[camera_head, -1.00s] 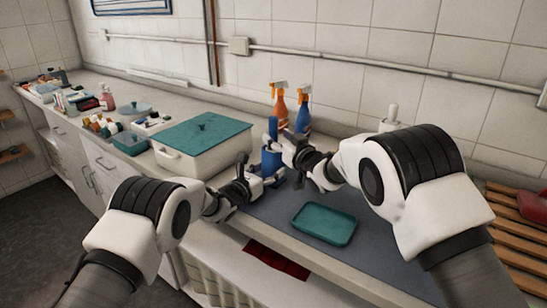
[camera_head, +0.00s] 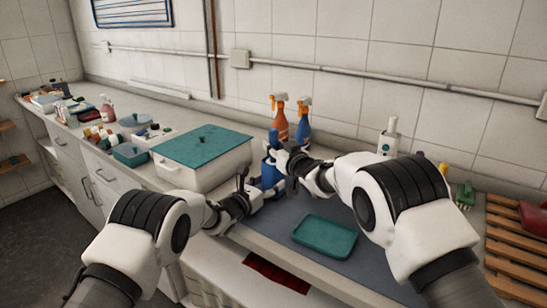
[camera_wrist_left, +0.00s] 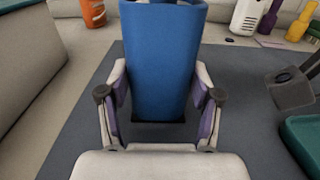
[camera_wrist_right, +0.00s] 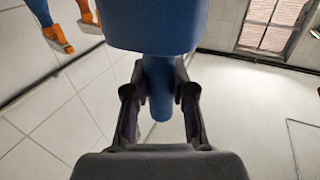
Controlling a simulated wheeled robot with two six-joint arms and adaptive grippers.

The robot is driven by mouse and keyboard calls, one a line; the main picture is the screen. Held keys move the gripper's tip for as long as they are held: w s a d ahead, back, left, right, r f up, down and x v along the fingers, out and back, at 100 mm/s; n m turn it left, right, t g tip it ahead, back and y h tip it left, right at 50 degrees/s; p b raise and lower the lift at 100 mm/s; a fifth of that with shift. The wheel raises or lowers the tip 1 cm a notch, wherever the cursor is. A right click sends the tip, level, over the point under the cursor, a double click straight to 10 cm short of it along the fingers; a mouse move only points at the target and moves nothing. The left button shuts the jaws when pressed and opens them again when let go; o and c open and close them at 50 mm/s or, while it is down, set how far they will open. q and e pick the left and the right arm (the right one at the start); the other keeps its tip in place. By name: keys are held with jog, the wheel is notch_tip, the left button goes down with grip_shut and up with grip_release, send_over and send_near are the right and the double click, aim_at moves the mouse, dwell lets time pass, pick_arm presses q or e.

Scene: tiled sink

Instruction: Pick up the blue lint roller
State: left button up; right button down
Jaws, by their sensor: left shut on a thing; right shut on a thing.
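The blue lint roller (camera_head: 268,176) stands upright near the back left of the grey mat, with its narrow handle (camera_head: 273,138) at the top. My left gripper (camera_head: 262,188) is shut on its wide lower body, which also fills the space between the fingers in the left wrist view (camera_wrist_left: 162,65). My right gripper (camera_head: 283,158) is shut on the handle higher up. In the right wrist view the handle (camera_wrist_right: 160,90) is between the fingers. I cannot tell whether the roller's base touches the mat.
A white box with a teal lid (camera_head: 205,145) stands close to the left. An orange spray bottle (camera_head: 279,122) and a blue one (camera_head: 303,122) stand behind. A teal tray (camera_head: 325,236) lies on the mat (camera_head: 372,262). A white dispenser bottle (camera_head: 388,143) is at the right.

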notch_tip(320, 180, up, 18)
pick_arm(q)
jog(key=o, duration=1.4)
jog(key=shift+c, duration=0.2)
